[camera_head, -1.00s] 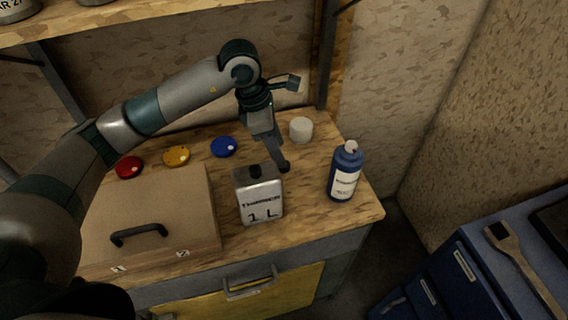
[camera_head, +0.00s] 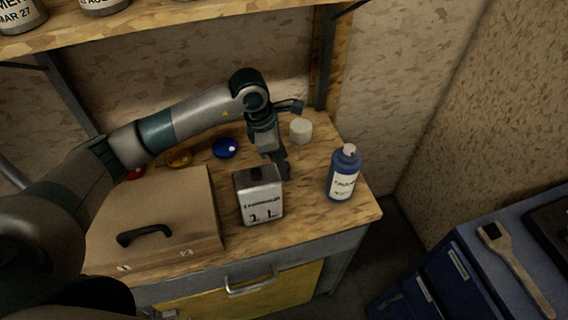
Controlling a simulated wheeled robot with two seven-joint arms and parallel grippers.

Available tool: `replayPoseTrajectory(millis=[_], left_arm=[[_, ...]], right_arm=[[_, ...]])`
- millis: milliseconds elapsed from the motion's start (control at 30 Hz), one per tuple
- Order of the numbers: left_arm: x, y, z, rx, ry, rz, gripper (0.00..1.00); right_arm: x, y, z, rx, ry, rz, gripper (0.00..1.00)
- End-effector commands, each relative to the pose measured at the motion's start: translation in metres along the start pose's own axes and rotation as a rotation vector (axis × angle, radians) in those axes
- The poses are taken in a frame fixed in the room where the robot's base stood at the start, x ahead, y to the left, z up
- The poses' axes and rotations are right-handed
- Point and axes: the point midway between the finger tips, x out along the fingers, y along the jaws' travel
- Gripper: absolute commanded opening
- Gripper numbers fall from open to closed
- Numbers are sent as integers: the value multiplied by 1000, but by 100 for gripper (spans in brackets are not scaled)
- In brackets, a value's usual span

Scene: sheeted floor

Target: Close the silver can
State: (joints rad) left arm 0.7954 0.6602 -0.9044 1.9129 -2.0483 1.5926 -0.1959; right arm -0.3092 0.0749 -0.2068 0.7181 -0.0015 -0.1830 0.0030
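The silver can (camera_head: 260,204) stands upright on the wooden workbench, with a label reading "1 L". A dark round cap or opening (camera_head: 256,173) shows on its top; I cannot tell whether it is closed. My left gripper (camera_head: 281,169) points down just behind and to the right of the can's top, near its back right corner. It seems to hold nothing, and I cannot tell whether it touches the can. Its fingers overlap, so their opening is unclear. My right gripper is not in view.
A blue bottle (camera_head: 344,174) stands right of the can and a white cylinder (camera_head: 301,131) behind it. A brown case (camera_head: 160,215) with a black handle lies to the left. A blue cabinet (camera_head: 437,280) holds a brush (camera_head: 515,265).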

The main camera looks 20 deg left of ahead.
Motion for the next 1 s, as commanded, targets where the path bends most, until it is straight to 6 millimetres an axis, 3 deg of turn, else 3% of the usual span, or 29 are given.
replayPoseTrajectory(millis=[467, 667, 1000], left_arm=[[1, 0, 0, 0, 0, 0, 46], [1, 0, 0, 0, 0, 0, 4], [1, 0, 0, 0, 0, 0, 3]], right_arm=[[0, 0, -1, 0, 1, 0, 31], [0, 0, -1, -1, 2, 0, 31], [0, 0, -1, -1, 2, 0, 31]])
